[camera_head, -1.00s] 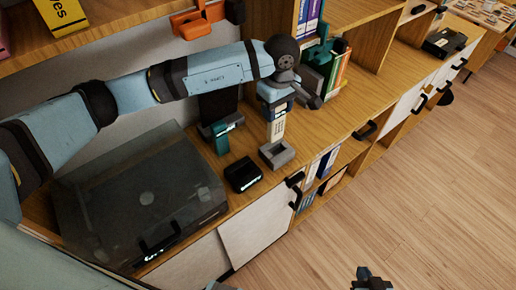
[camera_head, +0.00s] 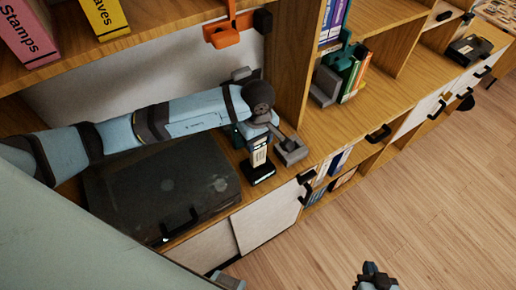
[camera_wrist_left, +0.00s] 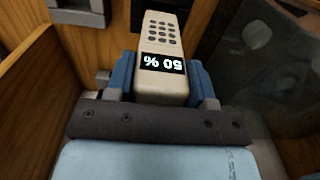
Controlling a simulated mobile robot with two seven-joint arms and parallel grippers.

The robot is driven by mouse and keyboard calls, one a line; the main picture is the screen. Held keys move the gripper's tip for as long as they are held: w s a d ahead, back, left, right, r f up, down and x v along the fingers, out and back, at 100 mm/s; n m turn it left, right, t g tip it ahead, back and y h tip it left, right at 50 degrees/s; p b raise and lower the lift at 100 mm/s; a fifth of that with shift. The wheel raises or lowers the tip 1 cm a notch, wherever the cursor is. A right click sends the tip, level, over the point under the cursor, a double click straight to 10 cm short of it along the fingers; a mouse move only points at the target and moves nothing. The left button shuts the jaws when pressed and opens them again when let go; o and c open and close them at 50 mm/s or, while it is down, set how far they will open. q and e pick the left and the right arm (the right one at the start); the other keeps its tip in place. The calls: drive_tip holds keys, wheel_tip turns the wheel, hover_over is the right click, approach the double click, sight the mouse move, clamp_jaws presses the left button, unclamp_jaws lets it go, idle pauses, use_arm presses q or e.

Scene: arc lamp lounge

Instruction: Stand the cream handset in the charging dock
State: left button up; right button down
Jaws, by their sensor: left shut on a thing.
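The cream handset (camera_head: 260,155) is held upright in my left gripper (camera_head: 258,125). In the left wrist view, the handset (camera_wrist_left: 165,35) shows dark keys and a black "50 %" label between the blue fingers of my left gripper (camera_wrist_left: 160,80). The black charging dock (camera_head: 259,174) is directly below the handset on the cabinet top. The handset's lower end is at or just above the dock; I cannot tell whether it is seated. My right gripper (camera_head: 376,277) is at the bottom edge of the head view, away from the cabinet, and its jaw opening is unclear.
A grey open holder (camera_head: 291,151) stands right of the dock. A dark turntable-like box with a clear lid (camera_head: 165,195) lies to the left. An upright divider (camera_head: 297,70) and books (camera_head: 350,75) with a grey bookend (camera_head: 326,85) are behind.

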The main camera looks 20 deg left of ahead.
sight(258, 149)
use_arm(q)
drive_tip(key=shift+f+p, duration=0.3)
drive_tip(key=shift+f, duration=1.85)
drive_tip(key=o, duration=1)
drive_tip(key=shift+c, duration=0.2)
drive_tip(key=shift+r, duration=0.4)
wheel_tip(258, 149, up, 12)
drive_tip(key=shift+f+b, duration=0.25)
drive_tip(key=shift+b, duration=0.85)
